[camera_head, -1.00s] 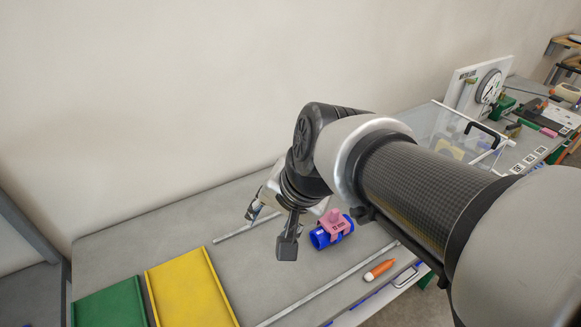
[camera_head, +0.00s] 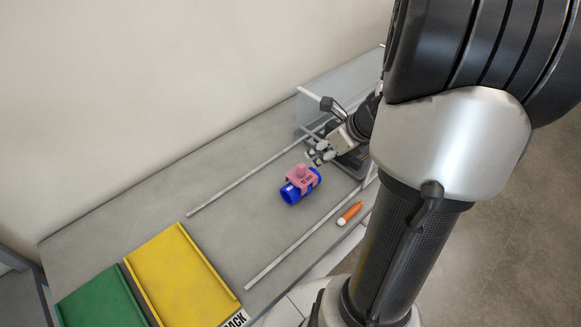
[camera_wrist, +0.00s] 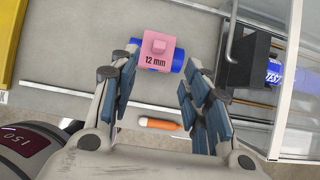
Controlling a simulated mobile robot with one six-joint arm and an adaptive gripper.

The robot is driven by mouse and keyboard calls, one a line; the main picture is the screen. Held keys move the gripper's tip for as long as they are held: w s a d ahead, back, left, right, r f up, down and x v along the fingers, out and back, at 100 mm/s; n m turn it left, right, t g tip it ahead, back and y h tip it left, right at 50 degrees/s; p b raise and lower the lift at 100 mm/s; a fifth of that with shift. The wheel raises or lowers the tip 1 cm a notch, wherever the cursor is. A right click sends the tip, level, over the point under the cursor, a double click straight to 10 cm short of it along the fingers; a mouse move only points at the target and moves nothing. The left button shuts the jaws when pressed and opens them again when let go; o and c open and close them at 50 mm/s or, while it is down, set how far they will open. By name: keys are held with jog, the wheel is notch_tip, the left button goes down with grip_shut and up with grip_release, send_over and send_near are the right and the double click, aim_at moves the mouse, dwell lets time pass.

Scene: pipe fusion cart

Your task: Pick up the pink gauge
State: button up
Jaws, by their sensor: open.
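The pink gauge (camera_head: 300,175) sits on top of a blue pipe piece (camera_head: 290,194) lying on the grey bench between two rails. In the wrist view the pink gauge (camera_wrist: 157,60), marked "12 mm", is ahead of my fingertips, and the blue pipe (camera_wrist: 177,66) shows on both sides of it. My gripper (camera_head: 321,154) is open and empty, behind and to the right of the gauge in the head view. It shows in the wrist view (camera_wrist: 158,75) with its fingers spread wide. The gauge appears slightly beyond the fingertips, apart from them.
An orange marker (camera_head: 350,213) lies outside the near rail (camera_head: 305,240). Yellow (camera_head: 182,280) and green (camera_head: 102,300) trays are at left. In the wrist view, a black fixture (camera_wrist: 248,60) with a blue "TEST" piece (camera_wrist: 274,70) and a clear panel (camera_wrist: 300,90) stand at right.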

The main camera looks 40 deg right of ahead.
jog(key=b, duration=0.4)
send_near(302, 165)
jog(key=x, duration=0.5)
jog(key=shift+w+f, duration=0.1)
jog(key=b+x, duration=0.2)
jog(key=x, duration=0.3)
jog(key=shift+f, duration=0.15)
jog(key=shift+c, duration=0.3)
grip_shut()
